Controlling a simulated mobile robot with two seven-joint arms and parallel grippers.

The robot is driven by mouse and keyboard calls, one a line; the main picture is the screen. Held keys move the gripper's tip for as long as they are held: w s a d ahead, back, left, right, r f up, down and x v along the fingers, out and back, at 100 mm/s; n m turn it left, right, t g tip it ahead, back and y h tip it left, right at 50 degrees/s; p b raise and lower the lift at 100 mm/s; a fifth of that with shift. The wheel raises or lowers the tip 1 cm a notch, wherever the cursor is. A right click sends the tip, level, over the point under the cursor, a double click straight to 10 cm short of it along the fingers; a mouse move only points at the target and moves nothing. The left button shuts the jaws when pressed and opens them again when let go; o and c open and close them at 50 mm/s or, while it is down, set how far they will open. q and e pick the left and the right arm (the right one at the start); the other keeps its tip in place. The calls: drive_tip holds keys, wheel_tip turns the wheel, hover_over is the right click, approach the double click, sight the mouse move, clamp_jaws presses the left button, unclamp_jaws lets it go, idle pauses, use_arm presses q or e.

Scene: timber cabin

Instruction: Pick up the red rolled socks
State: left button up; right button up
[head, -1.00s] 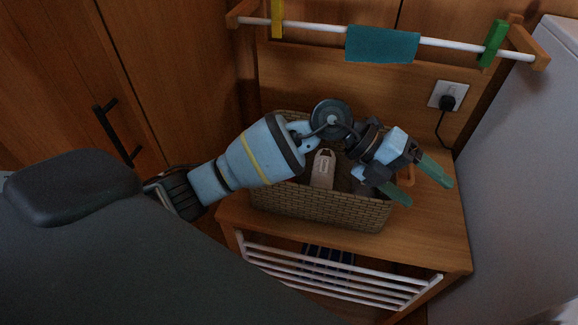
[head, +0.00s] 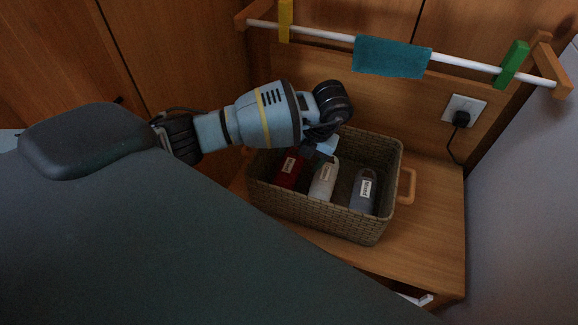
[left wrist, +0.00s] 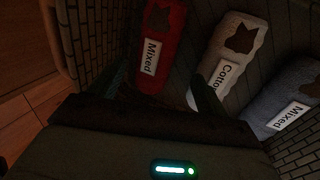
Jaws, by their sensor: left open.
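The red rolled socks (head: 287,172) lie at the left end of a woven basket (head: 318,217), partly hidden by my left arm. In the left wrist view the red socks (left wrist: 169,35) carry a white "Mixed" label and a dark patch. My left gripper (left wrist: 160,88) is open and empty, its green fingers pointing into the basket. The near end of the red socks shows between and just beyond the fingertips; I cannot tell whether they touch. In the head view the left gripper (head: 320,148) is above the basket, its fingers mostly hidden. My right gripper is not in view.
Cream socks (head: 323,180) labelled "Cotton" (left wrist: 225,74) lie beside the red ones, close to my right-hand fingertip. Grey socks (head: 363,190) lie further right. The basket walls surround them. A rail with a teal cloth (head: 392,57) and a wall socket (head: 463,112) are behind.

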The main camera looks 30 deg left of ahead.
sight(290, 169)
use_arm(q)
drive_tip(key=shift+a+f, duration=0.2)
drive_tip(key=shift+f, duration=0.45)
drive_tip(key=f, duration=0.1)
drive_tip(key=s+a+f, duration=0.1)
drive_tip(key=f, duration=0.1)
drive_tip(key=shift+s+a+f, duration=0.15)
drive_tip(key=shift+a+f, duration=0.3)
drive_tip(key=shift+f, duration=0.35)
drive_tip(key=c, duration=1.1)
drive_tip(key=shift+r, duration=0.1)
wheel_tip(290, 169, up, 10)
drive_tip(key=shift+f+p, duration=0.1)
drive_tip(key=shift+p, duration=0.35)
